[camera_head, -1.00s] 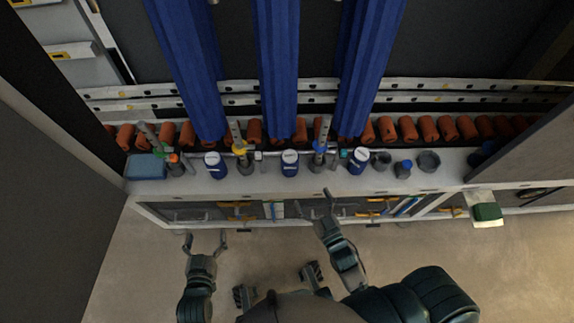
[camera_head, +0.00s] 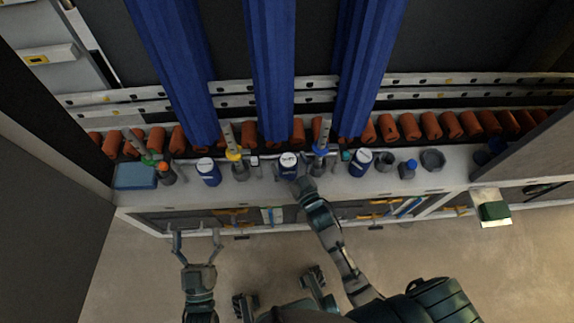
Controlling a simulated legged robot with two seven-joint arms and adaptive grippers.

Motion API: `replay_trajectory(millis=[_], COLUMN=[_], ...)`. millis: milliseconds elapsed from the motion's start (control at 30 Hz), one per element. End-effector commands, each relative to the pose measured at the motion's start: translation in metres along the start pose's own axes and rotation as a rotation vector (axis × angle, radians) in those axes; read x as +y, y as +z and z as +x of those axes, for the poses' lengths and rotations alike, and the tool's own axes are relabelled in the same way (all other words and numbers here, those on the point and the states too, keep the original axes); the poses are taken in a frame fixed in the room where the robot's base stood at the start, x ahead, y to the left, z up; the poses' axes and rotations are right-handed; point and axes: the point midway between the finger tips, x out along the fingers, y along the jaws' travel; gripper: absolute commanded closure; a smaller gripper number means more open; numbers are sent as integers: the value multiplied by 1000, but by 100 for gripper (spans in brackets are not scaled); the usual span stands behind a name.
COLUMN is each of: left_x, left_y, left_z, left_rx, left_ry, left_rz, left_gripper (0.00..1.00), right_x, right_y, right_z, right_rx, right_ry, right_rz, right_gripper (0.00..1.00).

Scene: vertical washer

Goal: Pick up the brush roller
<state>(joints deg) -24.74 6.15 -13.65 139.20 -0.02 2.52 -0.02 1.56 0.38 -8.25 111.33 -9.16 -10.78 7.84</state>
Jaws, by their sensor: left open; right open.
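Three tall blue ribbed rollers, the left one (camera_head: 175,70), the middle one (camera_head: 270,70) and the right one (camera_head: 368,70), stand upright behind the counter. I cannot tell for sure which thing is the brush roller. A blue can with a white lid (camera_head: 288,170) stands on the counter below the middle roller. My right gripper (camera_head: 300,184) is at the front of this can; its fingers are small and partly hidden, and I cannot tell whether they touch it. My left gripper (camera_head: 197,240) is open and empty, in front of the counter at the left.
The white counter (camera_head: 262,193) carries more blue cans (camera_head: 208,172), tools standing in holders (camera_head: 238,165), grey cups (camera_head: 432,160) and a blue box (camera_head: 135,176). A row of orange cylinders (camera_head: 410,127) lies behind it. Drawers fill its front. Floor (camera_head: 430,255) is open at the right.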

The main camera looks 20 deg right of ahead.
Motion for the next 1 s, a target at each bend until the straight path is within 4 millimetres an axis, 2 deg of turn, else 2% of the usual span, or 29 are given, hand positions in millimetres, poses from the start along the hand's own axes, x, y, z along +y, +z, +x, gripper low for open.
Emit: replay_trajectory(millis=[233,267,533,833,1000], left_x=[0,0,0,0,-2], left_y=[-3,-3,-2,-2,4], left_z=[0,0,1,1,0], left_rx=[16,15,13,11,-44], left_ry=[1,1,1,1,-3], left_rz=[-1,-1,-1,-1,4], left_gripper=[10,10,10,10,10], right_x=[0,0,0,0,0], right_y=[-1,-1,-1,-2,-11], right_z=[3,3,3,3,3], right_rx=[1,1,1,3,5], right_ry=[0,0,0,0,0], right_rz=[0,0,0,0,0], right_gripper=[6,11,78,79,79])
